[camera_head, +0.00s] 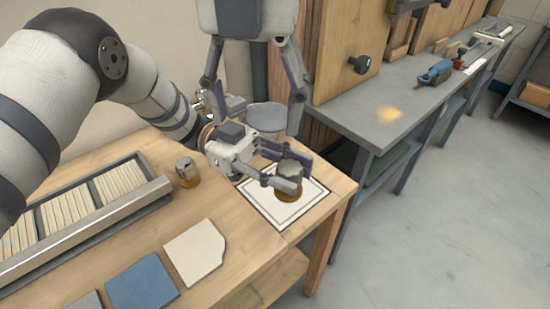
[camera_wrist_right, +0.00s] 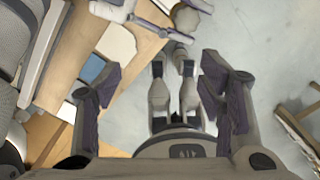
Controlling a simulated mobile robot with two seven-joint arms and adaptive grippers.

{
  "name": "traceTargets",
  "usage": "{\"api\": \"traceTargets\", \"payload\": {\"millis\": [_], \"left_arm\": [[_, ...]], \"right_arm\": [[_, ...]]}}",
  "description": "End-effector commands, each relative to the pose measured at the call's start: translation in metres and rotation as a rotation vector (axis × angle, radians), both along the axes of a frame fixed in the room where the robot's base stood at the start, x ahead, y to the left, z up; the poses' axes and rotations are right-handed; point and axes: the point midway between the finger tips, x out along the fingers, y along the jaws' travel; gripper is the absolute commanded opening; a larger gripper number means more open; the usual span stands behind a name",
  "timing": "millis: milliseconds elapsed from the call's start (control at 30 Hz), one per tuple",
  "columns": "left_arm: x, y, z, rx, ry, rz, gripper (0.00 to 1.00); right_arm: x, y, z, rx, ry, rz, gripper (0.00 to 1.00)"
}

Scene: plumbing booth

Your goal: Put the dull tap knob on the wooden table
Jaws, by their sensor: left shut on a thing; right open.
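A dull grey lobed tap knob (camera_head: 289,170) with a brownish brass base is upright over the white black-bordered mat (camera_head: 283,216) at the wooden table's (camera_head: 225,212) right corner. My left gripper (camera_head: 287,178) is shut on it from the side. I cannot tell whether its base touches the mat. Another, shinier knob (camera_head: 186,170) with a brass base stands on the table further left. My right gripper (camera_head: 254,92) is open and empty behind the table's far edge. The right wrist view shows its spread fingers (camera_wrist_right: 168,95), with the held knob (camera_wrist_right: 187,18) at the top.
A partitioned tray (camera_head: 85,240) lies at the table's left. A cream plate (camera_head: 195,251) and a blue plate (camera_head: 142,287) lie near the front. A grey bench (camera_head: 400,115) with a blue tool (camera_head: 437,72) and a red vise-like item stands to the right. Bare wood lies between the shinier knob and cream plate.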

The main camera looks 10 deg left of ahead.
Motion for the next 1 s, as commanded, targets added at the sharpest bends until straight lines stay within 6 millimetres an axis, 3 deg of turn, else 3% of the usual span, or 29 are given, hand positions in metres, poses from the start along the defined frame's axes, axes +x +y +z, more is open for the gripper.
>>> {"api": "traceTargets", "payload": {"millis": [167, 333, 467, 800, 1000], "left_arm": [[0.004, -0.005, -0.005, 0.000, -0.003, -0.050, 0.03], [0.004, -0.006, -0.005, -0.001, -0.002, -0.055, 0.03], [0.004, -0.005, -0.005, -0.001, -0.002, -0.054, 0.03], [0.004, -0.005, -0.005, -0.001, -0.003, -0.053, 0.03], [0.004, -0.005, -0.005, -0.001, -0.003, -0.053, 0.03]], "right_arm": [[0.003, -0.004, -0.001, 0.000, -0.001, -0.038, 0.58], [0.029, -0.040, -0.012, -0.001, -0.002, -0.373, 0.58], [0.033, -0.045, -0.024, -0.002, 0.001, -0.434, 0.58], [0.032, -0.045, -0.102, -0.003, 0.003, -0.429, 0.58], [0.033, -0.045, -0.129, 0.000, 0.000, -0.429, 0.58]]}}
